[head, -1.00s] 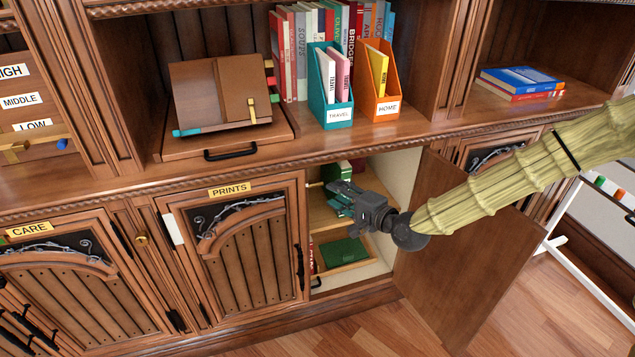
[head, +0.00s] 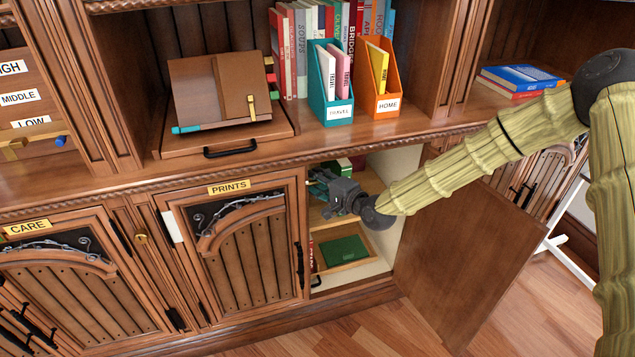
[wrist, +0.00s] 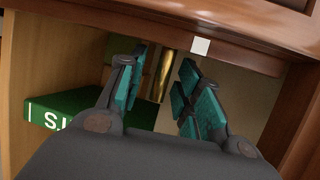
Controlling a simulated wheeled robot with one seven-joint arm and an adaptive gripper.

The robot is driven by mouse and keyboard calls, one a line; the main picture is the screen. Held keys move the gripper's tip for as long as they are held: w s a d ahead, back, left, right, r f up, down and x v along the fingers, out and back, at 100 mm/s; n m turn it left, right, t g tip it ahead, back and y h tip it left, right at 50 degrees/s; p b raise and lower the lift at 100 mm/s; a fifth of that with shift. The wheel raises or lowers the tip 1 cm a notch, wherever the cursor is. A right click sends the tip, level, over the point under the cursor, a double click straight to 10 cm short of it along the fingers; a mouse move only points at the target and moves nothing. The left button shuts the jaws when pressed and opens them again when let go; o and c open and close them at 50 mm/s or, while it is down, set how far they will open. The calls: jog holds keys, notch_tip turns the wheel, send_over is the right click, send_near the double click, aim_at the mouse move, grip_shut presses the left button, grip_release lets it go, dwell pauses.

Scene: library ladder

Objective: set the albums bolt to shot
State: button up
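My gripper (head: 322,187) reaches into the open cupboard right of the PRINTS door. In the wrist view my gripper (wrist: 160,72) has its two teal-padded fingers apart, with nothing held between them. A brass cylinder (wrist: 162,78) stands upright beyond and between the fingers, under the top edge of the opening; I cannot tell whether it is part of the bolt. A small white square (wrist: 200,46) sits on that edge, to its right. No albums label is readable. The open door (head: 455,255) swings out on the right. The bolt's setting cannot be told.
The PRINTS door (head: 240,250) is closed left of the opening. Inside the cupboard, a green book (wrist: 65,109) lies left of the fingers, and a lower tray (head: 368,262) holds another green book (head: 343,250).

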grip_shut()
jog(key=shift+w+r+p, duration=0.1)
jog(key=shift+r+p, duration=0.5)
jog(key=shift+r, duration=0.75)
grip_release()
jog(key=shift+r, duration=0.15)
jog(key=shift+d, duration=0.1)
jog(key=v, duration=1.2)
jog(key=shift+f, duration=0.2)
